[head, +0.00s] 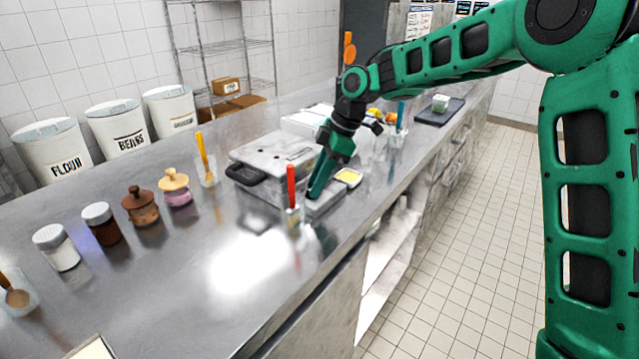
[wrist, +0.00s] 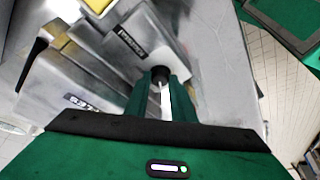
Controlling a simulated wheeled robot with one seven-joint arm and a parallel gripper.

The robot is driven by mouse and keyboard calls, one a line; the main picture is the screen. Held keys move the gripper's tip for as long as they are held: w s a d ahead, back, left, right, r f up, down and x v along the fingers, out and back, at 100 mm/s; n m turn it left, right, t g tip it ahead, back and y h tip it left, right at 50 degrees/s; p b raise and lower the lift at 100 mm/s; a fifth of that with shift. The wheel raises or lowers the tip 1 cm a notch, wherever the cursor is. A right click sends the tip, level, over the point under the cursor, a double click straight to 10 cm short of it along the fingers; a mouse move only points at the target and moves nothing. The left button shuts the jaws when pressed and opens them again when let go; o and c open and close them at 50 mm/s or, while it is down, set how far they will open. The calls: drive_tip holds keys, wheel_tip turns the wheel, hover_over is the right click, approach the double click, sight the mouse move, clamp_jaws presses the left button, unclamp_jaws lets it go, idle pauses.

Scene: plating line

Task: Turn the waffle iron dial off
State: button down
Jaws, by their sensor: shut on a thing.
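The waffle iron (head: 268,155) is a grey metal box with a black handle (head: 244,174) on its left side, and it stands on the steel counter. Its lid looks closed. My gripper (head: 316,192) reaches down at the iron's front right. In the wrist view, the green fingers (wrist: 160,88) are shut on a small dark dial (wrist: 159,73) on the iron's grey control part. The fingers hide much of the dial, so I cannot tell its setting. A dark label (wrist: 130,41) with unreadable print is beside it.
A clear holder with a red-handled tool (head: 291,186) stands close left of my gripper. A small dish with yellow contents (head: 349,177) is just right. Jars (head: 58,250) line the counter's left part. A dark tray (head: 440,112) lies farther back.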

drive_tip(key=shift+a, duration=0.1)
idle(0.3)
drive_tip(key=c, duration=1.5)
unclamp_jaws()
drive_tip(key=v, duration=1)
drive_tip(key=shift+w+r, duration=0.1)
drive_tip(key=shift+r, duration=0.25)
